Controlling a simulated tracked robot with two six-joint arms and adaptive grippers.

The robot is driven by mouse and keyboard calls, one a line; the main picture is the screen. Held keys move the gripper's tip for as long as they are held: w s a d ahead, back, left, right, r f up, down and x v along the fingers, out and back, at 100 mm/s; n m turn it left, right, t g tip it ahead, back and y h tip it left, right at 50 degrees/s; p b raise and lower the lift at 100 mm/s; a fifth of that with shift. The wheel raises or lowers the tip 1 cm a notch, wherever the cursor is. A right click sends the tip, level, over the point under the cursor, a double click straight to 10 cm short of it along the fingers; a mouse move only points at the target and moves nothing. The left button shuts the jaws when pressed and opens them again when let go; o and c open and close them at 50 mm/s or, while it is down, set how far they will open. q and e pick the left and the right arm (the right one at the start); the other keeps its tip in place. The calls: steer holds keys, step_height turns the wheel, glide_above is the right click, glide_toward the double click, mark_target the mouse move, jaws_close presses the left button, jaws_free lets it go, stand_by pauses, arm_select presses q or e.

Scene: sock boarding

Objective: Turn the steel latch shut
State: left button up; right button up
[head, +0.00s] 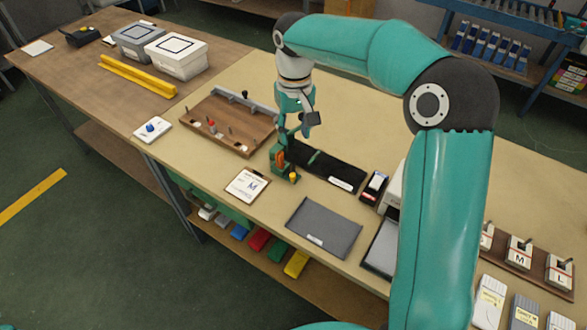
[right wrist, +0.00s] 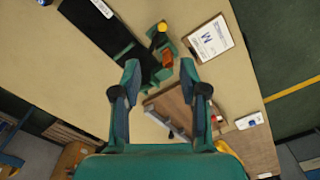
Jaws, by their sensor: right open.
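My right gripper (head: 298,128) reaches down over the table, between the wooden board and a small green fixture (head: 278,157). The fixture has an orange block and a yellow knob. In the right wrist view my right gripper (right wrist: 159,72) is open with nothing between its fingers; the fixture (right wrist: 167,58) shows just beyond the fingertips. A grey metal bar (head: 232,95) with a black knob lies along the wooden board (head: 205,128). I cannot tell for certain which part is the steel latch. My left gripper is not in view.
A black strip (head: 330,167) extends right from the fixture. A card marked M (head: 247,186) and a grey mat (head: 323,228) lie near the front edge. White and grey boxes (head: 176,55) and a yellow rail (head: 138,75) are at left. Bare tabletop lies behind the strip.

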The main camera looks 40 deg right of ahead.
mark_target(292, 174)
steer(key=f, duration=1.4)
steer(key=shift+w+a+p, duration=0.2)
steer(key=shift+a+p, duration=0.05)
steer(key=shift+p, duration=0.05)
